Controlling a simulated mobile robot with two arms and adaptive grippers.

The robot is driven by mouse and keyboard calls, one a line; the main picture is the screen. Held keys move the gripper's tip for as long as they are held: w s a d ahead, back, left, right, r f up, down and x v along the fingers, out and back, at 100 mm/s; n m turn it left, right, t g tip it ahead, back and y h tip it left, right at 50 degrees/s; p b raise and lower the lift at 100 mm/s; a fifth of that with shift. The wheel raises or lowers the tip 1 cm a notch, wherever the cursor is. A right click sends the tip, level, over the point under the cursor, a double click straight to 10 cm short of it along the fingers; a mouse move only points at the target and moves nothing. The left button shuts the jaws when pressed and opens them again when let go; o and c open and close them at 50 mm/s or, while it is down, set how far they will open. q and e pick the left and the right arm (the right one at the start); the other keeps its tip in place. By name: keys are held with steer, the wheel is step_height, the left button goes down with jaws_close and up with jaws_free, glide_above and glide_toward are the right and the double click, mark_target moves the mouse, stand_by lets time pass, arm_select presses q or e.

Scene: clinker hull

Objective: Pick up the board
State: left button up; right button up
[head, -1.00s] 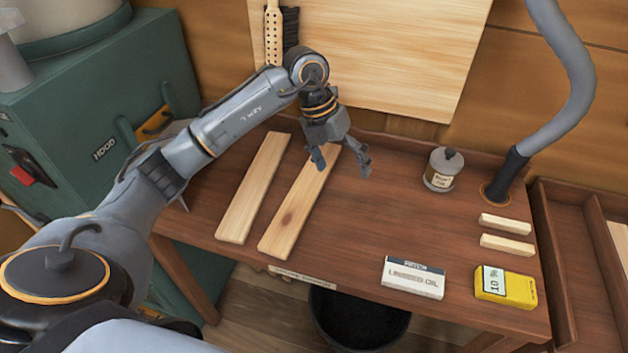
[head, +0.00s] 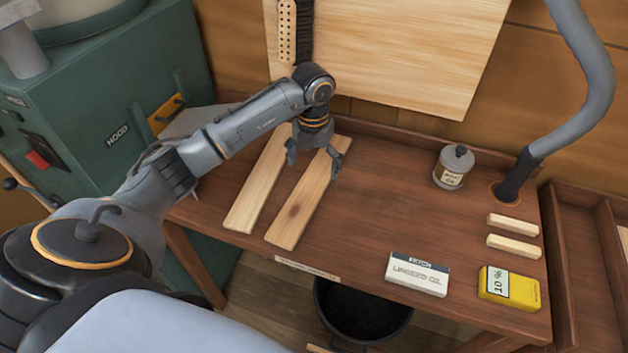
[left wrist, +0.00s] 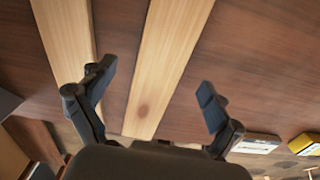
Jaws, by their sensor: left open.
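Two pale wooden boards lie side by side on the brown bench. The left board (head: 256,190) is plain; the right board (head: 300,208) has a dark knot. My left gripper (head: 315,161) is open and empty above the far part of the right board, pointing down. In the left wrist view, the knotted board (left wrist: 164,65) runs between the spread fingers of my left gripper (left wrist: 158,92), and the plain board (left wrist: 68,35) lies to the left. I cannot tell the exact height of the fingers above the wood. My right gripper is not in view.
A lidded jar (head: 453,168), a linseed oil box (head: 417,274), a yellow meter (head: 509,288) and two small wood blocks (head: 513,225) stand on the right of the bench (head: 370,215). A grey hose (head: 580,100) rises at the back right. The bench middle is clear.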

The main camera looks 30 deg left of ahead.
mark_target(314, 181)
arm_select(q)
steer(key=shift+d+f+p, duration=0.15)
steer(key=shift+f+p, duration=0.25)
steer(key=shift+f, duration=1.55)
steer(key=c, duration=1.3)
steer(key=shift+c, duration=0.5)
steer(key=shift+r, duration=0.15)
